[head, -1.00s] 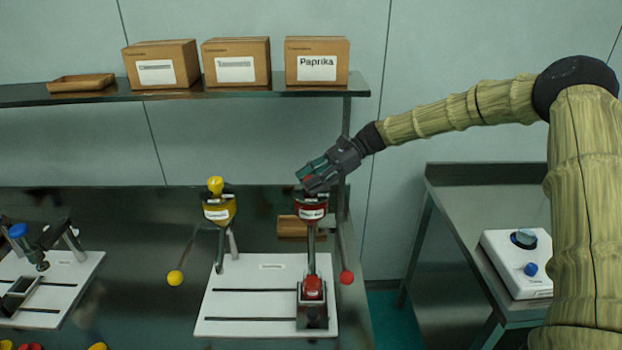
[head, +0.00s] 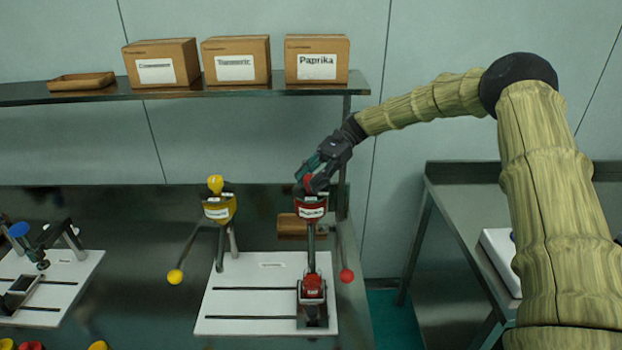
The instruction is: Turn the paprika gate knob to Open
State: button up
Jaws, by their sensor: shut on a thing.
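The paprika station's red hopper (head: 312,211), labelled "Paprika", stands on a post at the back right of the white base plate (head: 250,270). A red knob (head: 308,181) shows at its top, partly covered by my gripper (head: 306,184). My gripper reaches in from the upper right and is shut on this red knob. Which way the knob points cannot be told, as the fingers hide part of it. A lever with a red ball (head: 346,276) hangs to the right of the hopper. A red-topped block (head: 313,287) sits below it on the plate.
A yellow hopper (head: 218,208) with a yellow knob and a yellow ball lever stands close on the left. Labelled boxes, one reading Paprika (head: 317,60), sit on the shelf (head: 200,92) above. A side table (head: 460,250) stands at right.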

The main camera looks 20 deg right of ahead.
jog(key=o, duration=1)
jog(key=v, duration=1.2)
jog(key=shift+f, duration=0.15)
